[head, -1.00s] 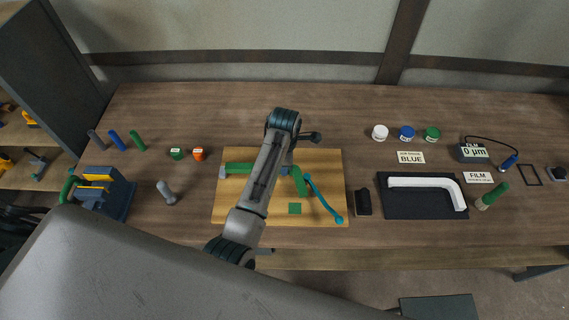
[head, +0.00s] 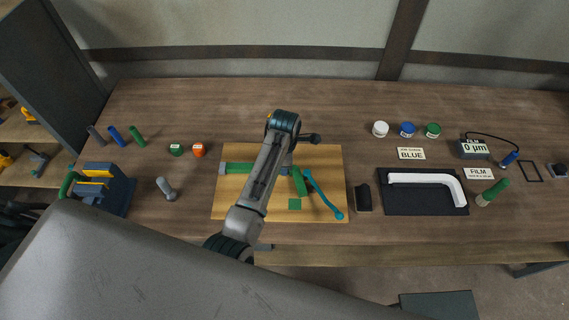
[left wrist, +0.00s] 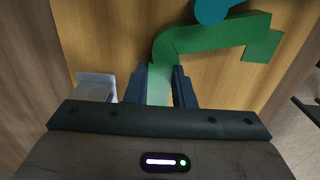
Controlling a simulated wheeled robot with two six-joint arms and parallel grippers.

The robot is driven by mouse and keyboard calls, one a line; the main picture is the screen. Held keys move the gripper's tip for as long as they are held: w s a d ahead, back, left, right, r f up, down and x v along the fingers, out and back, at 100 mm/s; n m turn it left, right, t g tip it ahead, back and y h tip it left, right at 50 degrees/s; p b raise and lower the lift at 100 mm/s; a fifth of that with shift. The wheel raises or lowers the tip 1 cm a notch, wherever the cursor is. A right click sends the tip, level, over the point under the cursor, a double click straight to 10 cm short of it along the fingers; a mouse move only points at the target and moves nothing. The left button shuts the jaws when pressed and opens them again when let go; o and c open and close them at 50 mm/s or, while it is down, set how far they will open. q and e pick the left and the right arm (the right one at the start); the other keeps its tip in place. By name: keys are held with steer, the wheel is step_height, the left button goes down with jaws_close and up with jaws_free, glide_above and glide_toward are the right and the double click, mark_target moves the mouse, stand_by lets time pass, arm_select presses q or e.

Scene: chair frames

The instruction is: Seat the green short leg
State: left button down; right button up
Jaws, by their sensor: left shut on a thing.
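A green piece (left wrist: 215,40) with a curved bend shows in the left wrist view, over the wooden board (left wrist: 90,35). My left gripper (left wrist: 165,80) is shut on its near end, between two dark fingers. In the head view, my left arm covers the middle of the board (head: 330,160), and the left gripper (head: 287,168) is mostly hidden there. A green bar (head: 238,168) lies to the left of the arm and a green leg-like part (head: 299,182) to the right. I cannot tell whether they join behind the arm. My right gripper is not in view.
A teal bar (head: 324,195) lies slanted on the board near a green square (head: 294,204). A dark block (head: 363,198) and a black tray (head: 425,203) with a white bent part (head: 425,180) stand to the right. The back of the table is clear.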

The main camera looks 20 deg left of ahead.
arm_select(q)
steer(key=shift+r, duration=0.2)
steer(key=shift+r, duration=0.85)
steer(key=shift+f, duration=0.25)
steer(key=shift+f+b, duration=0.3)
steer(key=shift+f, duration=0.55)
steer(key=shift+r, duration=0.2)
steer(key=shift+r+p, duration=0.45)
steer(key=shift+r, duration=0.45)
